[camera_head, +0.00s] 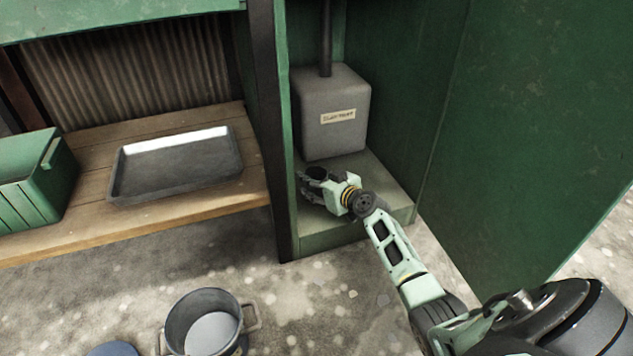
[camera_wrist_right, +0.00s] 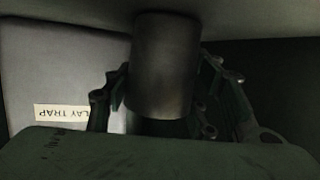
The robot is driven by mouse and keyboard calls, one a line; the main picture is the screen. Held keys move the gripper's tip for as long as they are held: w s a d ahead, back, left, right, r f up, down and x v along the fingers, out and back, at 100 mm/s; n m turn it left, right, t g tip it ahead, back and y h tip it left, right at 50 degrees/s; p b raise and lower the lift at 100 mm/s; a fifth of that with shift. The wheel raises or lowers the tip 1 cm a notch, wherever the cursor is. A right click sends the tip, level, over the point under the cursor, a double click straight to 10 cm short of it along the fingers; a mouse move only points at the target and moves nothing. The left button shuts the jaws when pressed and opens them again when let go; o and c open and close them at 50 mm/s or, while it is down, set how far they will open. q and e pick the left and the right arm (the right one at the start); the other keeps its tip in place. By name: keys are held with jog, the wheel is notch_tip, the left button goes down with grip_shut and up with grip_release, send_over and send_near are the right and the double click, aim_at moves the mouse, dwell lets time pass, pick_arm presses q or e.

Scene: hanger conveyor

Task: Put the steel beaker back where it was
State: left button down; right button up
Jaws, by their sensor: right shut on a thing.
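My right gripper (camera_head: 312,186) reaches into the green cabinet from the lower right and is shut on a small dark beaker (camera_head: 318,173). The beaker's dark round top shows between the fingers, just in front of the grey box, at the left of the cabinet's ledge. In the right wrist view the beaker (camera_wrist_right: 166,65) is a dark grey cylinder between the fingers of my right gripper (camera_wrist_right: 160,98). Its far end is partly hidden by the gripper body, and I cannot tell whether it touches the ledge. My left gripper is not in view.
A grey box (camera_head: 335,100) with a paper label and a pipe stands behind the gripper. A dark post (camera_head: 268,120) is close on the left. A wooden bench holds a metal tray (camera_head: 178,165) and green crate (camera_head: 35,180). A pot (camera_head: 205,318) is on the floor.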

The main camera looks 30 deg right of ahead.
jog(key=shift+f, duration=0.15)
jog(key=o, duration=1.4)
jog(key=shift+r, duration=0.25)
jog(key=shift+s+r+p, duration=0.1)
jog(key=shift+s+p, duration=0.3)
jog(key=shift+p, duration=0.05)
jog(key=p+v, duration=0.4)
jog(key=v, duration=0.6)
jog(key=shift+p, duration=0.4)
jog(key=shift+s+r, duration=0.1)
jog(key=shift+s, duration=0.5)
